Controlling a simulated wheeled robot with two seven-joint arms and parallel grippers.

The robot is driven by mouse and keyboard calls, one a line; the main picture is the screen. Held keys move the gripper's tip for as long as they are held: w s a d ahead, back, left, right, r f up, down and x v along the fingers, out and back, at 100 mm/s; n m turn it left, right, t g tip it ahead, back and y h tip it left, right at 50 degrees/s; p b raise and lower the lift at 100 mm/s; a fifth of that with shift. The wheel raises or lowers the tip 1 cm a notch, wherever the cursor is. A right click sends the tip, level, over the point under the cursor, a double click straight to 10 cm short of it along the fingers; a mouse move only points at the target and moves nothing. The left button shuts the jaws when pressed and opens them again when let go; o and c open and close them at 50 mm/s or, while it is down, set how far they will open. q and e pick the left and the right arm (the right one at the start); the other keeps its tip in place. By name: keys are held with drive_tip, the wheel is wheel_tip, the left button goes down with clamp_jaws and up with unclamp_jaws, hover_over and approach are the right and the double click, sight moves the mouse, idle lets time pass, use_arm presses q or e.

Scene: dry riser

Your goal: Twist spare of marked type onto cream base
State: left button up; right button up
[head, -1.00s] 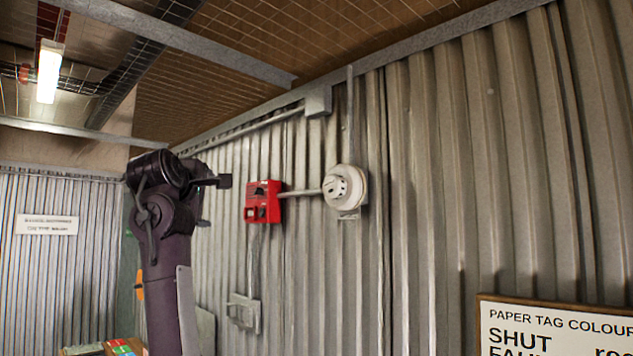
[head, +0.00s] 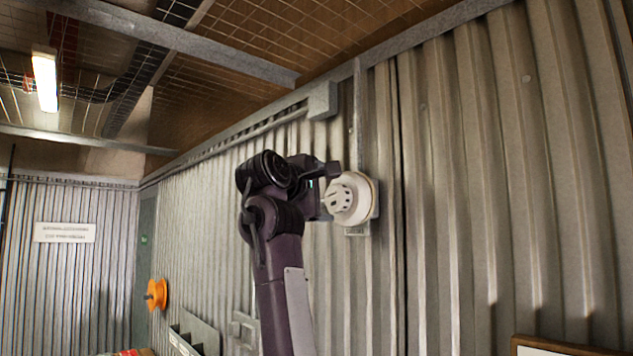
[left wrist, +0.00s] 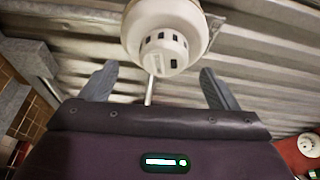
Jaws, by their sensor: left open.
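A white round detector head (head: 345,199) with dark slots is on a round cream base (head: 374,198) on the corrugated wall. In the left wrist view the slotted head (left wrist: 163,48) shows at the top centre, with part of the base (left wrist: 212,28) behind it. My left gripper (head: 331,187) is just left of the head in the head view. In the left wrist view its jaws (left wrist: 158,68) are open and apart, with the head between and beyond the tips. I see no contact; the exact depth is unclear. My right gripper is out of view.
A white round object (left wrist: 308,145) shows by a red surface (left wrist: 293,158) at lower right in the wrist view. A conduit box (head: 322,100) is above the detector. The wall right of the detector is clear.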

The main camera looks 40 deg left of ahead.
sight(334, 198)
use_arm(q)
drive_tip(key=p+x, duration=0.1)
drive_tip(key=x, duration=0.2)
drive_tip(key=shift+w+f, duration=0.15)
drive_tip(key=shift+w, duration=0.15)
drive_tip(key=shift+w+a+f, duration=0.15)
drive_tip(key=shift+w+a, duration=0.05)
drive_tip(key=shift+w, duration=0.25)
drive_tip(key=shift+s, duration=0.15)
drive_tip(key=shift+s+d, duration=0.1)
drive_tip(key=shift+s, duration=0.2)
drive_tip(key=shift+c, duration=0.6)
drive_tip(key=c, duration=1)
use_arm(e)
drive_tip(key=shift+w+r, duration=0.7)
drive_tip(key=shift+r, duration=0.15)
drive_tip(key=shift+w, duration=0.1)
